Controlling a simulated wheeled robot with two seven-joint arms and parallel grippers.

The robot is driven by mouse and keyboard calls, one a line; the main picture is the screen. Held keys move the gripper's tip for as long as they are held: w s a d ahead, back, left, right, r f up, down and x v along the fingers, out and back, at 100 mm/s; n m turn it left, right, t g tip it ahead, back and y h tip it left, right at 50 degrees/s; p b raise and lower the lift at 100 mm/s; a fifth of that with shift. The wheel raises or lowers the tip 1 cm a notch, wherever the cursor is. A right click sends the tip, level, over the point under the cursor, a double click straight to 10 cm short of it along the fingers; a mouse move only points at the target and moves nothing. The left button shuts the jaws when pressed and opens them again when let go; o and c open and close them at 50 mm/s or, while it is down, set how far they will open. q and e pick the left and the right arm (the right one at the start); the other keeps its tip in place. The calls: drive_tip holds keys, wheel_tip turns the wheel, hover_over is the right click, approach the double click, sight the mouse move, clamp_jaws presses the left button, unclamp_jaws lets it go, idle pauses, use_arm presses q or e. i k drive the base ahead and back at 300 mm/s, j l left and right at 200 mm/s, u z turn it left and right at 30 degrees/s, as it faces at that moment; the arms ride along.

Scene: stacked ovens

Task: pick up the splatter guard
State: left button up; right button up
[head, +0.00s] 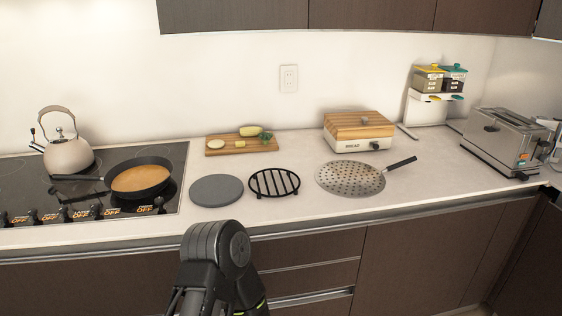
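The splatter guard (350,179) is a round, flat, perforated metal disc with a dark handle pointing up and to the right. It lies on the light countertop, right of the middle and near the front edge. Nothing covers it. A dark, rounded link of one of my arms shows at the bottom, left of the middle, well apart from the guard. Neither gripper can be made out in the head view.
A black trivet (274,182) and a grey round board (216,190) lie left of the guard. A bread box (358,142) stands behind it, a toaster (500,140) to the right. A pan (140,180) and kettle (68,155) sit on the cooktop. Counter right of the guard is clear.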

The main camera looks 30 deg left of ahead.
sight(345, 178)
drive_tip(key=i+l+u, duration=0.25)
drive_tip(key=l+u, duration=0.2)
drive_tip(key=i+l+u, duration=0.15)
drive_tip(key=l+u, duration=0.75)
drive_tip(key=l, duration=0.15)
drive_tip(key=l+u, duration=0.45)
drive_tip(key=l, duration=0.1)
